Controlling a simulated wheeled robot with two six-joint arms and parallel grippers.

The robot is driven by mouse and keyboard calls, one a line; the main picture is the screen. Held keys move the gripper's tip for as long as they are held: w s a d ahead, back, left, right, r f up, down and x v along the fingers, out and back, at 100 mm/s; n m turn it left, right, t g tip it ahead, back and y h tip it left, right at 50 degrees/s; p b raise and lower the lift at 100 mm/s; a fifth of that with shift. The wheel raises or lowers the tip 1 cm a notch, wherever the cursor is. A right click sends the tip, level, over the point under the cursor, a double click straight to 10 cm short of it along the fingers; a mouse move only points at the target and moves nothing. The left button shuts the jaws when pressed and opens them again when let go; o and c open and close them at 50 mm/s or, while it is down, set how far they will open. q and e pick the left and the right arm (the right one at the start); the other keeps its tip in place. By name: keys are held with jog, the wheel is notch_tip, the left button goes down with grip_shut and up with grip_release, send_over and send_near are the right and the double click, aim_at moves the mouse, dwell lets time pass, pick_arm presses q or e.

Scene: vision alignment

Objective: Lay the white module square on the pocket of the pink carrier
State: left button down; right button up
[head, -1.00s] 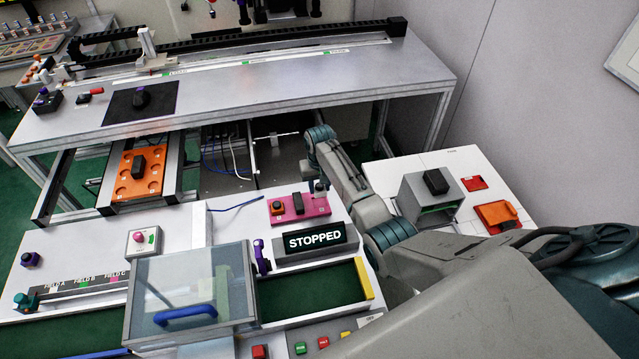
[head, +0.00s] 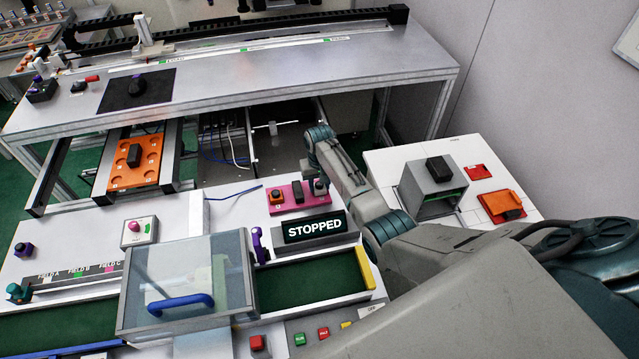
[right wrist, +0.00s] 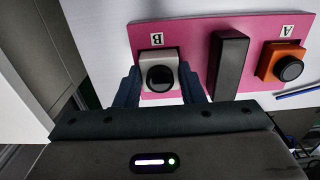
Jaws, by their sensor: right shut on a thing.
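The pink carrier (head: 287,207) lies flat on the near white worktop, behind the STOPPED sign. It also fills the upper part of the right wrist view (right wrist: 205,30). The white module (right wrist: 145,56), with a round dark top, is at the carrier's B end, and its sides look roughly parallel to the carrier's edges. My right gripper (right wrist: 159,88) is shut on it, one finger on each side. The pocket under it is hidden, and I cannot tell whether the module touches the carrier. In the head view my right gripper (head: 319,188) is small at the carrier's right end. My left gripper is out of view.
An orange module (right wrist: 272,62) sits at the carrier's A end. A black block (right wrist: 229,62) stands between it and the white module, close to my finger. The STOPPED sign (head: 314,227) stands just in front of the carrier. A blue cable (head: 235,193) lies left of it.

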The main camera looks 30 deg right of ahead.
jog(key=shift+f, duration=0.25)
jog(key=o, duration=1.1)
jog(key=shift+c, duration=0.2)
notch_tip(320, 180, up, 10)
jog(key=shift+f+b, duration=0.1)
jog(key=shift+b, duration=1.15)
jog(key=shift+r, duration=0.5)
